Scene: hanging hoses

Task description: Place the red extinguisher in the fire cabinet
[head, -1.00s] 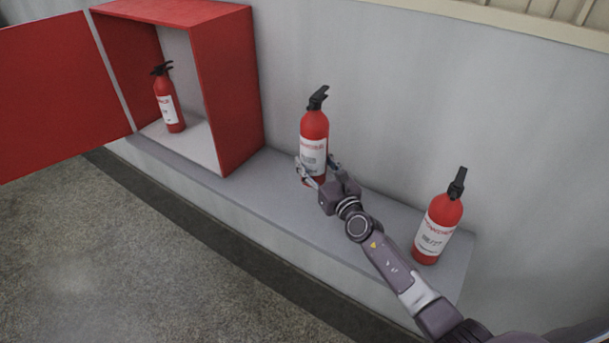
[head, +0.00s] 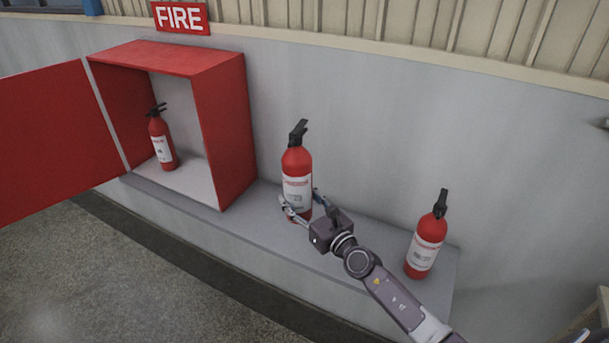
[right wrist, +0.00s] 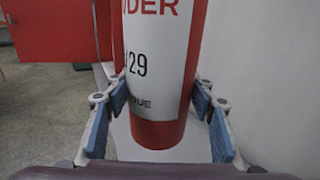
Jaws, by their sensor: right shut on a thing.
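A red extinguisher (head: 297,178) with a white label and black handle stands upright near the middle of the grey ledge. My right gripper (head: 302,204) is shut on its lower body, with a finger on each side. In the right wrist view the blue finger pads (right wrist: 164,108) flank the extinguisher (right wrist: 158,70). I cannot tell whether its base touches the ledge. The red fire cabinet (head: 222,135) is to the left, its door (head: 55,140) swung open. Another extinguisher (head: 161,143) stands inside it. A third extinguisher (head: 426,245) stands at the ledge's right end. My left gripper is not in view.
The grey ledge (head: 245,218) is clear between the cabinet and the held extinguisher. The wall (head: 370,130) rises close behind. A FIRE sign (head: 181,17) hangs above the cabinet. Open floor (head: 100,290) lies in front.

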